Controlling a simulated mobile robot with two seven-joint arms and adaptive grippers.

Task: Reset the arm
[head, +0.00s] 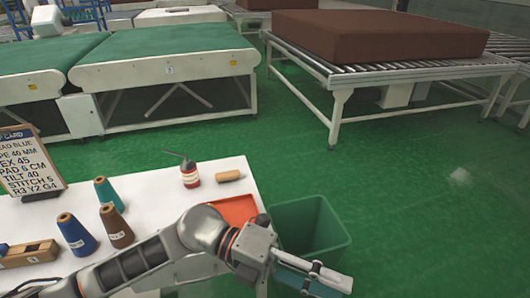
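My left arm comes in from the lower left and reaches across the front of the white table. My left gripper (315,277) is at the bottom, right of the table and in front of the green bin (318,222). A blue-grey part and a silver part show at its end. I cannot tell whether its fingers are open or shut, or whether they hold anything. My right gripper is not in view.
The white table (150,188) bears several thread cones, a bottle (190,174), an orange tray (235,208), a wooden block (28,254) and a card board (28,163). Green conveyors (165,50) and a brown mattress (380,38) on a roller table stand behind. Green floor is free at right.

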